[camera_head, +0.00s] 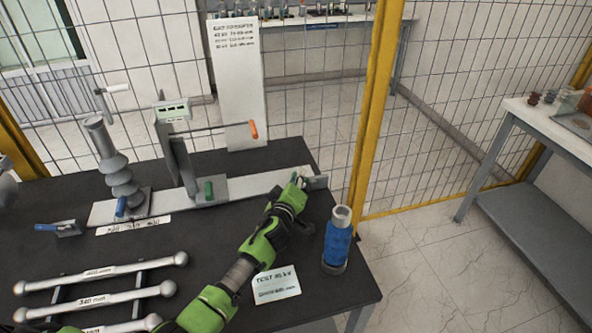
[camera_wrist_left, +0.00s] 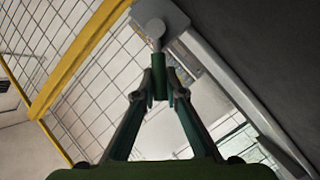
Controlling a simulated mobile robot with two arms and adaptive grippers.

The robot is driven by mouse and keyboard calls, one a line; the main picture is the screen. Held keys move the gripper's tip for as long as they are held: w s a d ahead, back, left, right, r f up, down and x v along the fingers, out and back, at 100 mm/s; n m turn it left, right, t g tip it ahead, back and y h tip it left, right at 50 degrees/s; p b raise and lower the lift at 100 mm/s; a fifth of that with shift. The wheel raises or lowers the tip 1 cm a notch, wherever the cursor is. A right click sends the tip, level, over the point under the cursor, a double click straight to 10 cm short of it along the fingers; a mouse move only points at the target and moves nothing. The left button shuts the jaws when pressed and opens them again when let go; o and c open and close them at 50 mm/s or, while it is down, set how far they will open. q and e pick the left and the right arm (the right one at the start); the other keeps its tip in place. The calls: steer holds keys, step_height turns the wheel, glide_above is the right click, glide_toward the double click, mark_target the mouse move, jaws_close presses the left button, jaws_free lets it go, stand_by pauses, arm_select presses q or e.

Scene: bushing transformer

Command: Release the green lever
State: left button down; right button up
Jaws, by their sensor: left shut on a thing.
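My left gripper (camera_head: 297,182) reaches across the table to the right end of the long light-grey rail. Its fingers are shut on a dark green lever handle, which shows clearly in the left wrist view (camera_wrist_left: 159,74) between the fingertips (camera_wrist_left: 160,92). The handle joins a grey rounded knob (camera_wrist_left: 155,28) at a grey plate. In the head view the gripper hides most of this handle. Another green handle (camera_head: 208,190) stands upright on the rail's middle block, away from the gripper. My right gripper is not in view.
A blue cylinder (camera_head: 338,243) stands near my left arm. A paper card (camera_head: 275,284) and several ball-ended bars (camera_head: 110,297) lie in front. A yellow-post mesh fence (camera_head: 375,90) runs behind.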

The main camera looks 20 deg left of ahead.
arm_select(q)
steer(key=shift+w+d+r+m+g+p, duration=0.2)
steer(key=shift+d+r+m+g+p, duration=0.15)
steer(key=shift+r+m+g+p, duration=0.45)
steer(key=shift+w+d+f+m+y+p, duration=0.2)
steer(key=shift+m+y+p, duration=0.15)
steer(key=shift+p, duration=0.35)
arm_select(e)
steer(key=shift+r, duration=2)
arm_select(q)
steer(key=c, duration=2)
jaws_free()
steer(key=shift+c, duration=0.2)
steer(key=shift+r, duration=0.1)
steer(key=v, duration=1.2)
steer(key=shift+d, duration=0.1)
